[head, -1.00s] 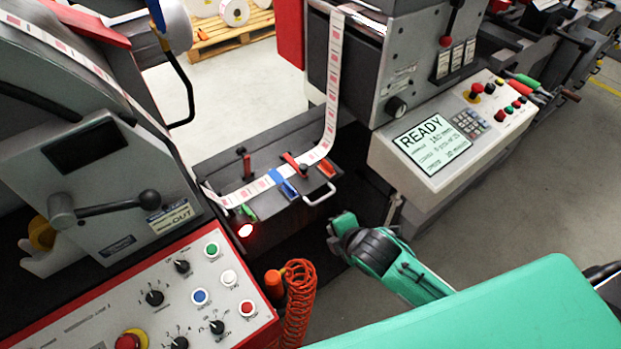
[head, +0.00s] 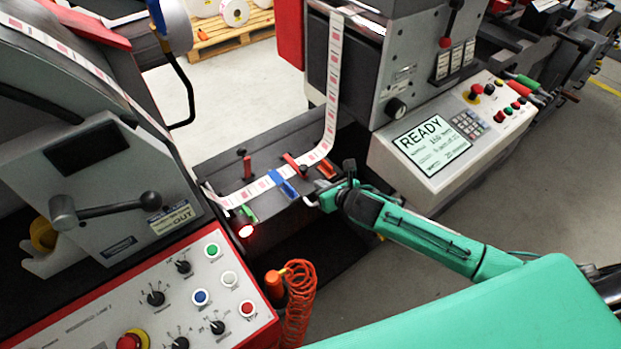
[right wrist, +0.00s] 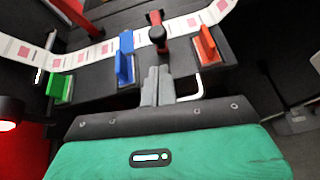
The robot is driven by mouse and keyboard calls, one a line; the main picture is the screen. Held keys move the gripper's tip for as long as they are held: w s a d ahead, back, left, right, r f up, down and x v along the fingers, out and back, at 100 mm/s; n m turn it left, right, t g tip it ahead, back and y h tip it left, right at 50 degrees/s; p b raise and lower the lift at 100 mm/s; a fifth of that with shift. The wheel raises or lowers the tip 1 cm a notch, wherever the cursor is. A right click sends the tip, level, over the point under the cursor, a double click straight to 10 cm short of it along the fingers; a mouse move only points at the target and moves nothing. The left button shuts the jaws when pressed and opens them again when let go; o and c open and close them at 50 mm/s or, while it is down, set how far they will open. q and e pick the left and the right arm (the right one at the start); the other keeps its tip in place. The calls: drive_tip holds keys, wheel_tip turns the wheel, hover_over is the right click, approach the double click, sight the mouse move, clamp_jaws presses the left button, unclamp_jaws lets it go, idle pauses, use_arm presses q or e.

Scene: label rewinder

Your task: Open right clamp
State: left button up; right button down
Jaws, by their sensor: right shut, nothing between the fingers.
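The right clamp's red lever (head: 292,162) lies across the label web at the right of the splice table. In the right wrist view this red lever (right wrist: 164,45) has a black knob, between a blue block and an orange-red block. My right gripper (head: 312,203) is at the table's front edge. In the right wrist view its fingers (right wrist: 157,80) are shut and empty, pointing towards the lever with a gap to it. The left clamp's red lever (head: 247,166) stands further left. My left gripper is not in view.
The splice table (head: 225,165) carries a green block (head: 249,213), a blue block (head: 287,188) and an orange-red block (right wrist: 207,42). A white handle (right wrist: 199,85) juts from its front, beside my fingers. A control panel (head: 435,140) stands right; an orange coiled hose (head: 299,300) hangs in front.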

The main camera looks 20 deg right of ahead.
sight(304, 176)
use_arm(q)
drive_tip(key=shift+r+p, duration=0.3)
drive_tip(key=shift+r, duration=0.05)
use_arm(e)
drive_tip(key=shift+x, duration=3.15)
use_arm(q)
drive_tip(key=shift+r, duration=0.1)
use_arm(e)
drive_tip(key=shift+r, duration=0.15)
